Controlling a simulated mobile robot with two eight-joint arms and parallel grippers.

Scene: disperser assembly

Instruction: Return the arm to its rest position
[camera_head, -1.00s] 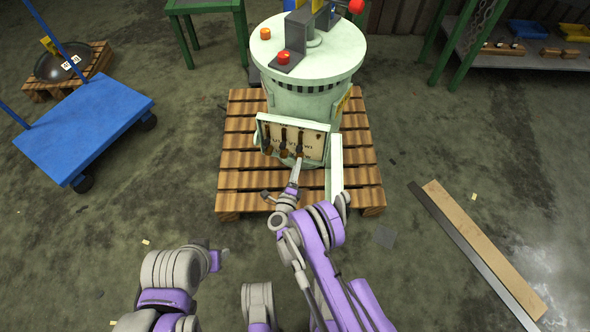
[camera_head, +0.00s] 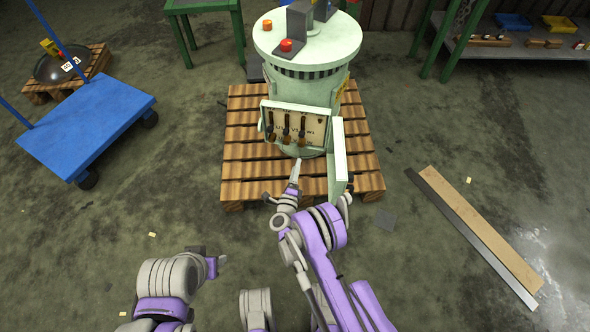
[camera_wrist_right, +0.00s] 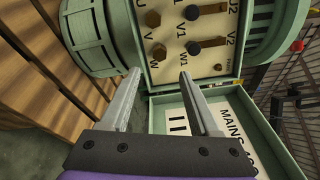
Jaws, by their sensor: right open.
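My right gripper (camera_head: 297,164) is in front of the open terminal box (camera_head: 296,124) on the pale green disperser (camera_head: 309,88). In the right wrist view the gripper (camera_wrist_right: 159,82) is open, with nothing between its two grey fingers. Behind the fingers are the box's brass terminal bolts and dark links, with labels U, V, W and V1, W1. The box's open cover (camera_wrist_right: 225,122) carries a "MAINS" label. My left arm (camera_head: 170,280) is at the lower left of the head view; its gripper is too unclear to judge.
The disperser stands on a wooden pallet (camera_head: 240,150). A blue cart (camera_head: 88,125) is on the left. A wooden plank (camera_head: 480,225) and a grey metal bar lie on the floor at right. A shelf stands at the back right. The floor between cart and pallet is clear.

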